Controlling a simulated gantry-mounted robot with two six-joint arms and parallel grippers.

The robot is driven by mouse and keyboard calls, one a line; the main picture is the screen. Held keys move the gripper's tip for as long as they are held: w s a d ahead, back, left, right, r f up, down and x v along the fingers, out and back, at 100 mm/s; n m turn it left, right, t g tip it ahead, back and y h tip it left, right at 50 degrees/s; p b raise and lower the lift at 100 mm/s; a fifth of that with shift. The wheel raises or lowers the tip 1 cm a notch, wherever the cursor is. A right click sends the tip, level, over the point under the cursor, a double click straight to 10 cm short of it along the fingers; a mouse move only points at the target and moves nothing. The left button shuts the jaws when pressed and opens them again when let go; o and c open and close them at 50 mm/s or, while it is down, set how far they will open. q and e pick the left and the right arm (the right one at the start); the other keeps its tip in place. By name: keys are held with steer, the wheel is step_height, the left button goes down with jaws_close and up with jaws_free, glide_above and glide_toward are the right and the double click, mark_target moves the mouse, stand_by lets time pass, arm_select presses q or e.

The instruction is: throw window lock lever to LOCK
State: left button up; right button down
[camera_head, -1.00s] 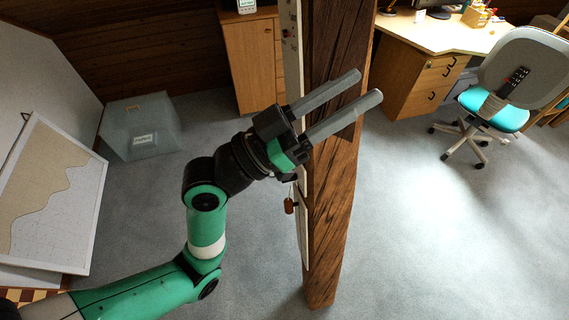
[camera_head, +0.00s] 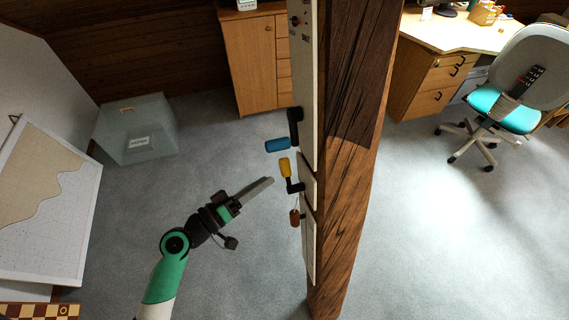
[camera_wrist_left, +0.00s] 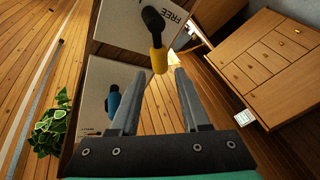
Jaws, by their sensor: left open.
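Several levers stick out from pale panels on the left face of the timber post (camera_head: 350,160). One has a blue handle (camera_head: 277,146), one a yellow handle (camera_head: 285,168). In the left wrist view, the yellow handle (camera_wrist_left: 158,60) hangs from a black pivot on a panel (camera_wrist_left: 130,22) lettered "FREE"; the blue handle (camera_wrist_left: 113,102) is on another panel. I cannot read which lever is the window lock. My left gripper (camera_head: 270,181) is open and empty, left of the post. In the left wrist view, the yellow handle shows between and beyond its fingertips (camera_wrist_left: 160,72).
A small red-brown tag-like piece (camera_head: 295,217) hangs below the yellow handle by the post. A grey box (camera_head: 138,128), wooden cabinet (camera_head: 250,65), desk (camera_head: 450,32) and chair (camera_head: 505,110) stand farther off.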

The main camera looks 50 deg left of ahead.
mark_target(285, 168)
arm_select(q)
steer(key=w, duration=0.8)
steer(key=shift+d, duration=0.35)
jaws_close()
stand_by(0.8)
